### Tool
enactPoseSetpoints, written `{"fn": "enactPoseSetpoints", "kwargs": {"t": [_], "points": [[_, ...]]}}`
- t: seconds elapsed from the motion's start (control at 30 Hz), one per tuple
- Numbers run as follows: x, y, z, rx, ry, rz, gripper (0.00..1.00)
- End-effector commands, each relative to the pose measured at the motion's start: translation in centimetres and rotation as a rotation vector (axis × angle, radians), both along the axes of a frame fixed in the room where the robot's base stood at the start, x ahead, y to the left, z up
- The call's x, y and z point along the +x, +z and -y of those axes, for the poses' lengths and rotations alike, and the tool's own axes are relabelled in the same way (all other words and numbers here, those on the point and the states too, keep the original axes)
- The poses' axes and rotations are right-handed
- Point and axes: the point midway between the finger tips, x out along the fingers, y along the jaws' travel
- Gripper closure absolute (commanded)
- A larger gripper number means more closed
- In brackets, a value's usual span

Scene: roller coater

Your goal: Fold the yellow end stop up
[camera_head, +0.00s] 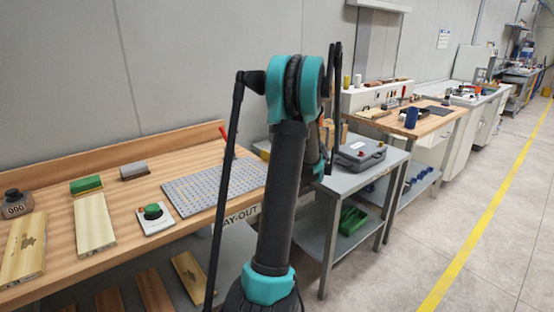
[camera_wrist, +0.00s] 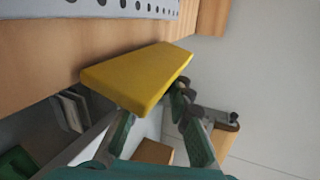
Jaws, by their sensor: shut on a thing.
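The yellow end stop (camera_wrist: 135,76) is a flat, thick plate beside the edge of the wooden bench top in the wrist view. Its near edge lies between the fingers of my gripper (camera_wrist: 155,107), which is shut on it. One finger is at the left of that edge and the other at the right. I cannot tell the end stop's exact angle to the bench top, and its hinge is not visible.
A perforated grey plate (camera_head: 217,185) lies on the wooden bench (camera_head: 125,231); a red handle (camera_head: 230,147) rises behind it. A green button box (camera_head: 154,217) and wooden boards (camera_head: 94,223) lie to the left. A grey case (camera_head: 361,153) stands on the side table (camera_head: 372,176). Floor (camera_head: 450,200) is clear at right.

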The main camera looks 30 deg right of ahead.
Motion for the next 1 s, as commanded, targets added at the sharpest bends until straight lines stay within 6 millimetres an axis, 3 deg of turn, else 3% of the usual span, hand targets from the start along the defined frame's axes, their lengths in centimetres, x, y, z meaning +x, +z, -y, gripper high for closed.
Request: {"fn": "enactPoseSetpoints", "kwargs": {"t": [0.4, 1.0], "points": [[-0.13, 0.31, -0.89, -0.220, 0.000, 0.017, 1.00], [-0.11, 0.34, -1.07, -0.262, 0.001, 0.021, 1.00]]}}
